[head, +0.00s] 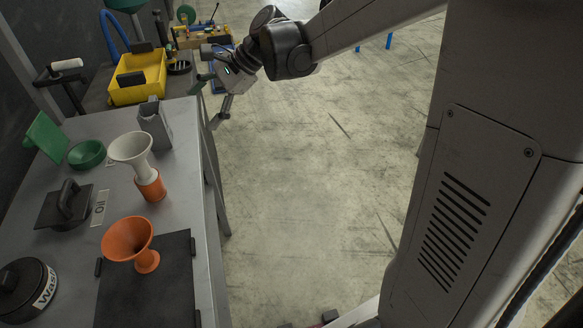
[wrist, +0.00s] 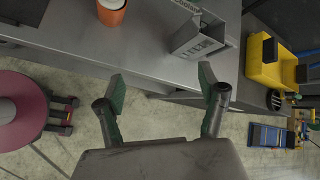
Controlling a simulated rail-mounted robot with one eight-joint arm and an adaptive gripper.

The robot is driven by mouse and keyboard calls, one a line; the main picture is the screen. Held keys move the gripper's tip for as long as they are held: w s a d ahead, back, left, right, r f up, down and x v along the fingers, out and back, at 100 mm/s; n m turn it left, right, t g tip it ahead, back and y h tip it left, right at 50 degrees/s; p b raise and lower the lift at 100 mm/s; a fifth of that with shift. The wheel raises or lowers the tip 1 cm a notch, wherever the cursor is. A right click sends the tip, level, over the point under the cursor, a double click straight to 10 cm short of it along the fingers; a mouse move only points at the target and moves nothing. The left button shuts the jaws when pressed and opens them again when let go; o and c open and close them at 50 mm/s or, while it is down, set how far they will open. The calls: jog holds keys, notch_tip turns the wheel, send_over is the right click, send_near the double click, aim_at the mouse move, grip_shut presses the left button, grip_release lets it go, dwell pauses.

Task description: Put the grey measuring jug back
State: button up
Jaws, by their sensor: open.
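The grey measuring jug (head: 155,125) stands on the workbench (head: 185,180) near its far right corner, behind the white funnel. In the wrist view the jug (wrist: 203,38) is on the bench top, beyond my fingers, with dark markings on its side. My gripper (head: 213,98) is open and empty, out past the bench's right edge, to the right of the jug and apart from it. In the wrist view the gripper (wrist: 162,84) has its two green-padded fingers spread wide over the floor and bench edge.
A white funnel (head: 131,148) sits in an orange holder (head: 151,187). An orange funnel (head: 128,239) stands on a black mat (head: 150,285). A green funnel (head: 87,154), a black handled plate (head: 65,203) and an "Oil" label (head: 100,208) are nearby. A yellow bin (head: 139,78) is behind.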

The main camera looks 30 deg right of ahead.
jog(key=s+d+n+t+h, duration=0.1)
jog(key=s+d+n+h, duration=0.1)
jog(key=s, duration=0.6)
jog(key=s+d+f+n+t+h, duration=0.1)
jog(key=s+d+n+h, duration=0.2)
jog(key=s+n, duration=0.4)
jog(key=s+d+f+n+t+h, duration=0.1)
jog(key=s+d+n+h, duration=0.2)
jog(key=s, duration=0.8)
jog(key=shift+d+n+t, duration=0.3)
jog(key=shift+d+n, duration=0.45)
jog(key=shift+n, duration=0.35)
